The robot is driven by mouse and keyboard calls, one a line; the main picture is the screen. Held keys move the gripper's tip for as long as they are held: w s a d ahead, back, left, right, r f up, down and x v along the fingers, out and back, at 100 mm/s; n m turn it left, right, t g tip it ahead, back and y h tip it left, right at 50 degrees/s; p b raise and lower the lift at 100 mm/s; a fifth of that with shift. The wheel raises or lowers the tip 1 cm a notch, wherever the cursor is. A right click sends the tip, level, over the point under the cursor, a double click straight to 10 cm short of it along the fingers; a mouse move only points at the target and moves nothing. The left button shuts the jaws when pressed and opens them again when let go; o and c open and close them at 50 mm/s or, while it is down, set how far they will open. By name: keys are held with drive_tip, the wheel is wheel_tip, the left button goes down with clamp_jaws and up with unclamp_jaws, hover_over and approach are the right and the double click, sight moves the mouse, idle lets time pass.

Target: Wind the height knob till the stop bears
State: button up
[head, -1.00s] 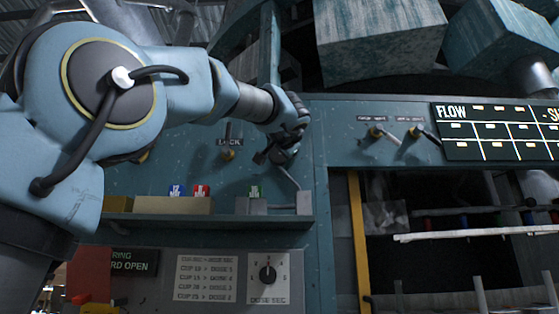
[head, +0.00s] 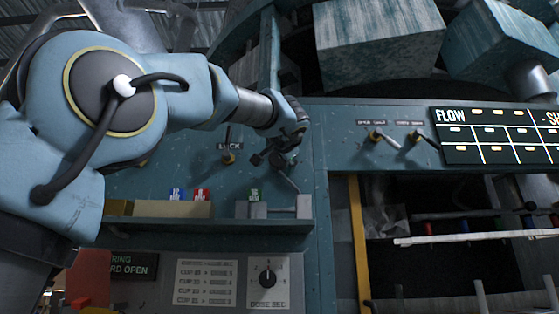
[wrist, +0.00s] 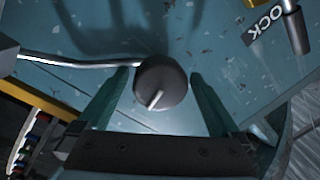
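A round dark knob (wrist: 172,82) with a short pale pin on its face sits between my gripper's fingers in the wrist view. I take it for the height knob, though no label on it is readable. My gripper (wrist: 162,88) is open around it, with a narrow gap showing on each side. In the head view my gripper (head: 279,152) is at the teal panel, and the knob is hard to tell from the fingers. A thin bent metal rod (wrist: 75,63) runs from beside the knob. I cannot tell which part is the stop.
A LOCK lever (head: 228,153) is left of my gripper. A ledge (head: 200,223) below holds small blocks with blue, red and green tags. A dose selector (head: 267,276) is under it. Two more levers (head: 379,136) and a lit FLOW board (head: 495,135) are at right.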

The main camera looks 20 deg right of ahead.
drive_tip(key=shift+s, duration=0.1)
drive_tip(key=shift+s+a+f+b, duration=0.15)
drive_tip(key=shift+s+b, duration=0.1)
drive_tip(key=shift+b, duration=0.15)
drive_tip(key=b+v, duration=0.4)
drive_tip(key=v, duration=0.6)
drive_tip(key=shift+b, duration=0.4)
drive_tip(key=shift+r, duration=0.25)
